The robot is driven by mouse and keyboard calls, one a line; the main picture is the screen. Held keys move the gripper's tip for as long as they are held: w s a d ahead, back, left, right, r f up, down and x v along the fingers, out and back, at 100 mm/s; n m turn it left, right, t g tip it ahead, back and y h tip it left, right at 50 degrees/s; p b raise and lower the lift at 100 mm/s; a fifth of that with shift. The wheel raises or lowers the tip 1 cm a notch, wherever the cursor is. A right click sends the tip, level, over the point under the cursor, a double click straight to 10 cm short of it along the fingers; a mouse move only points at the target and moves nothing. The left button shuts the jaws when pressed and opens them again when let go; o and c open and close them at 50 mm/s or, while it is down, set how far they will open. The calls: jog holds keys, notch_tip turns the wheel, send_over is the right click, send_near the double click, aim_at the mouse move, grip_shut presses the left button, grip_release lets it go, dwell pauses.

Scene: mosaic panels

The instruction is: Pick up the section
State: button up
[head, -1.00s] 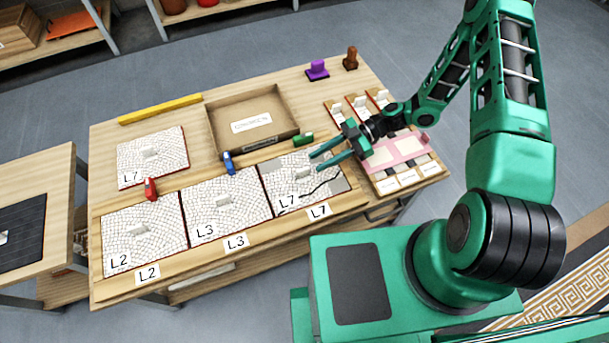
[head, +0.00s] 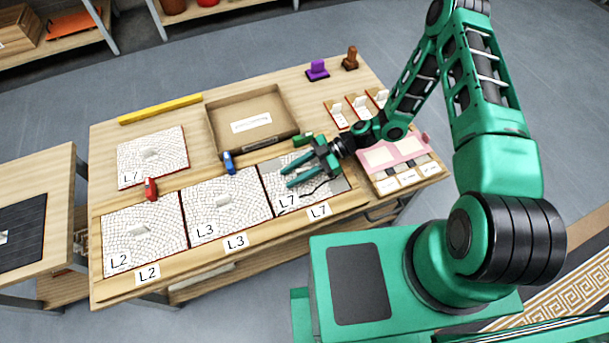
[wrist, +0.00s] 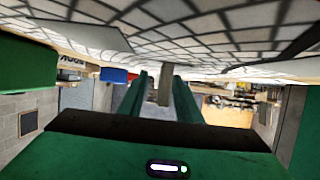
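In the head view a white mosaic section marked L7 (head: 271,178) lies at the right end of the row on the bench. It has a dark jagged line and grey areas along its right part. My gripper (head: 290,177) is low over this section, with its two green fingers apart. In the wrist view a grey upright handle (wrist: 165,86) on the mosaic shows between the open fingers (wrist: 160,78); I cannot tell whether they touch it. In the head view my gripper hides this handle. A second L7 section (head: 148,167) lies at the back left.
Sections L2 (head: 150,225) and L3 (head: 215,190) fill the row to the left. Red (head: 151,188), blue (head: 229,162) and green (head: 303,139) blocks stand behind the row. A cardboard tray (head: 225,117) and a yellow bar (head: 160,109) lie farther back. A pink plate (head: 415,146) is at the right.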

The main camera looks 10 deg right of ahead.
jog(key=shift+a, duration=0.1)
grip_shut()
dwell(1.3)
